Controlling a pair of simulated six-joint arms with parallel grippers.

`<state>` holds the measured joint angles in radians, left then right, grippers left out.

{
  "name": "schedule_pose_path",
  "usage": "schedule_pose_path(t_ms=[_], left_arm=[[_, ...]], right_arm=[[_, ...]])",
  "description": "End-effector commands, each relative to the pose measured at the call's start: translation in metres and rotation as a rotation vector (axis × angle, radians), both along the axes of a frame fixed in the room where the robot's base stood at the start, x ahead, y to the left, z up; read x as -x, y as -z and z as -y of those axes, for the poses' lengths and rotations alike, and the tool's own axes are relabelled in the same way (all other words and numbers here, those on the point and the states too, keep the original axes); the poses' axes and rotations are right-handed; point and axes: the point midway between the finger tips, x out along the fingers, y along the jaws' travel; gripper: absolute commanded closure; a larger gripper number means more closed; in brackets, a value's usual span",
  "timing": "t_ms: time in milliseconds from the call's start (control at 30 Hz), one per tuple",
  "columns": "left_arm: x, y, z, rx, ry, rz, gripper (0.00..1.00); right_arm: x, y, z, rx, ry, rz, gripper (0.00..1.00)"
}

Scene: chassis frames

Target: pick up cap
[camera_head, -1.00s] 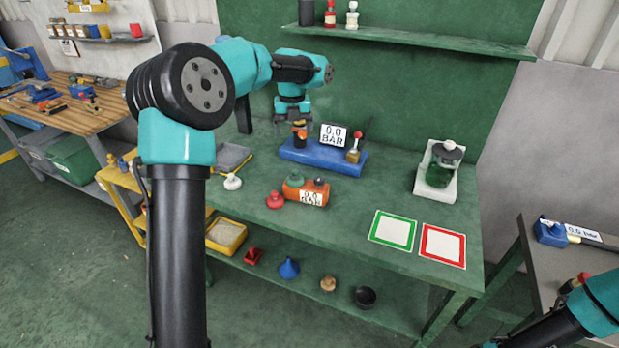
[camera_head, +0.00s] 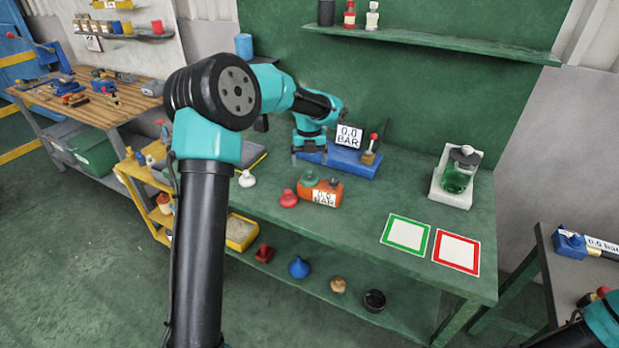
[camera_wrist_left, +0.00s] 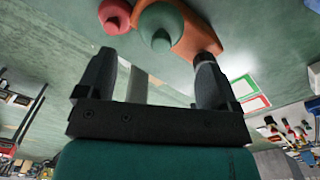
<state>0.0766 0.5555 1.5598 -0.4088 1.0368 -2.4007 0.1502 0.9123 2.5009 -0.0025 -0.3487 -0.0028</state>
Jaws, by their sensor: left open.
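Several caps or knobs show, and I cannot tell which is the task's cap. A red one (camera_head: 289,198) stands on the green bench beside an orange block (camera_head: 332,186); a white one (camera_head: 247,179) is further left. A green cap (camera_head: 309,178) and a dark one (camera_head: 334,181) sit on the block. My left gripper (camera_head: 310,158) is open and empty, above the bench behind the orange block. In the left wrist view, the red cap (camera_wrist_left: 115,14) and green cap (camera_wrist_left: 160,26) lie beyond the open fingers (camera_wrist_left: 154,58). My right gripper is out of view.
A blue block (camera_head: 350,161) with a gauge sign is behind the gripper. A green jar on a white stand (camera_head: 455,180) is at right. Green-framed (camera_head: 405,234) and red-framed (camera_head: 456,252) squares lie in front. A lower shelf holds several small parts.

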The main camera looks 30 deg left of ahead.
Motion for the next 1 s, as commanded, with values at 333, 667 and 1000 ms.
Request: schedule_pose_path(t_ms=[333, 667, 1000], left_arm=[[0.000, 0.019, 0.000, 0.001, 0.000, 0.001, 0.14], [0.000, 0.030, 0.001, 0.000, 0.000, -0.002, 0.14], [-0.001, 0.070, 0.001, 0.001, 0.000, -0.001, 0.14]], right_arm=[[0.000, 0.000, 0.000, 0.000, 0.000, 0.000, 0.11], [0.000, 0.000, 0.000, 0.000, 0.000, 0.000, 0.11], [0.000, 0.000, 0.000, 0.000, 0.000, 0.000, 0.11]])
